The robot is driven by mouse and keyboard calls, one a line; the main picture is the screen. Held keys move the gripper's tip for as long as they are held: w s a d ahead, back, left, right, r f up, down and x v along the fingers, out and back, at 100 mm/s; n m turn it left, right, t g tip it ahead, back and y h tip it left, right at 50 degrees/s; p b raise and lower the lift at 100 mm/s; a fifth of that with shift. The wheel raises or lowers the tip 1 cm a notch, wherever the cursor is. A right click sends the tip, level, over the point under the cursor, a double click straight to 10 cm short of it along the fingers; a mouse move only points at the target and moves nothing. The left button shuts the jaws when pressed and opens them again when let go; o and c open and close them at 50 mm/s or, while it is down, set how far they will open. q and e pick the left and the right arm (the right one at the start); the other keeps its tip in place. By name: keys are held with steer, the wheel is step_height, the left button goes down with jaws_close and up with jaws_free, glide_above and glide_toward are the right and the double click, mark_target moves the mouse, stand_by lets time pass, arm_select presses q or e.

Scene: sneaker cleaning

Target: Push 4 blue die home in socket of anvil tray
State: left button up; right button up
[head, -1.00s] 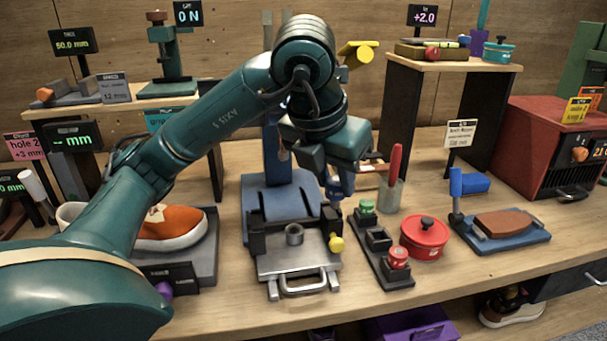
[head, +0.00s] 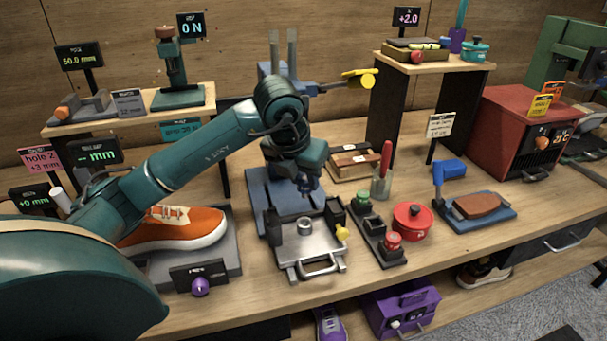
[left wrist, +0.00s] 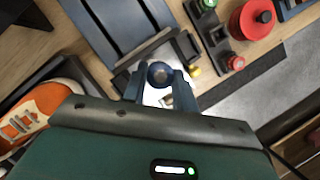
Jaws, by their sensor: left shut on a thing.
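The metal anvil tray (head: 322,250) sits at the front of the blue press base, with its bar handle towards the front edge. Its round raised socket (head: 304,226) is uncovered in the head view. My left gripper (head: 308,186) is above and slightly behind the socket, pointing down. In the left wrist view its fingers (left wrist: 159,88) are shut on a small round dark-blue piece, the blue die (left wrist: 160,74). The die looks apart from the tray, though the exact gap is hard to judge. My right gripper is not in view.
A black die rack (head: 377,237) right of the tray holds a green and a red die. A red pot (head: 412,221) and a cup with a red-handled tool (head: 383,180) stand near. An orange sneaker (head: 178,228) on a grey stand is to the left. The press's yellow handle (head: 360,78) sticks out above.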

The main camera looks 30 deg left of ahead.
mark_target(301, 191)
arm_select(q)
steer(key=shift+f, duration=0.1)
